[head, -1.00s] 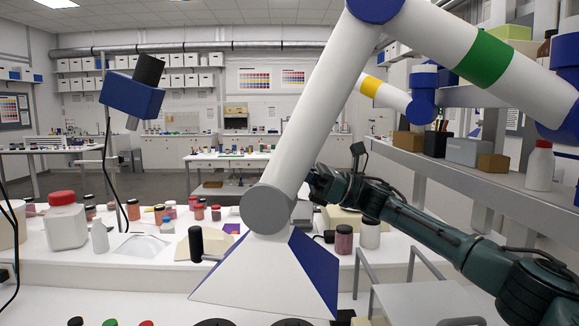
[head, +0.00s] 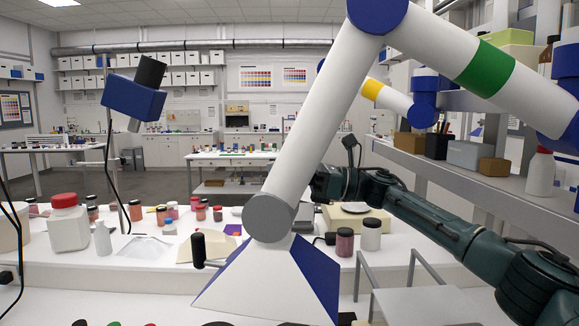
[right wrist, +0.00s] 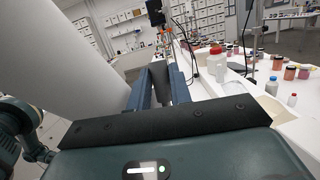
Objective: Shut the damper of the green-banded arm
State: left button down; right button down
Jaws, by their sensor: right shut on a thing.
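The green-banded arm is a white jointed duct with a green band (head: 485,68) on its upper tube, blue joints and a grey disc joint (head: 269,217) above a white and blue hood (head: 262,282). A black handle (head: 198,249) sticks out left of the hood. My right gripper (right wrist: 160,88) is shut on a dark piece (right wrist: 159,74) between its fingers, beside the white tube (right wrist: 80,45). I take this piece for the damper lever, but cannot see its full shape. In the head view the white tube hides the fingertips. My left gripper is not in view.
The white bench holds a red-capped jar (head: 67,222), several pigment jars and a cream box (head: 357,219). A blue box-shaped device (head: 133,101) stands on a pole at left. A shelf (head: 470,180) at right carries boxes and a white bottle (head: 540,172). A yellow-banded arm (head: 375,90) is behind.

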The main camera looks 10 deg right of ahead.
jog(key=shift+w+a+r, duration=0.1)
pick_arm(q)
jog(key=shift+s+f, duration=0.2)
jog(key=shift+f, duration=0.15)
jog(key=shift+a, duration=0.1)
pick_arm(e)
jog(key=c, duration=1.6)
grip_release()
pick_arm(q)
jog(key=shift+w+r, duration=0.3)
pick_arm(e)
jog(key=shift+o, duration=0.3)
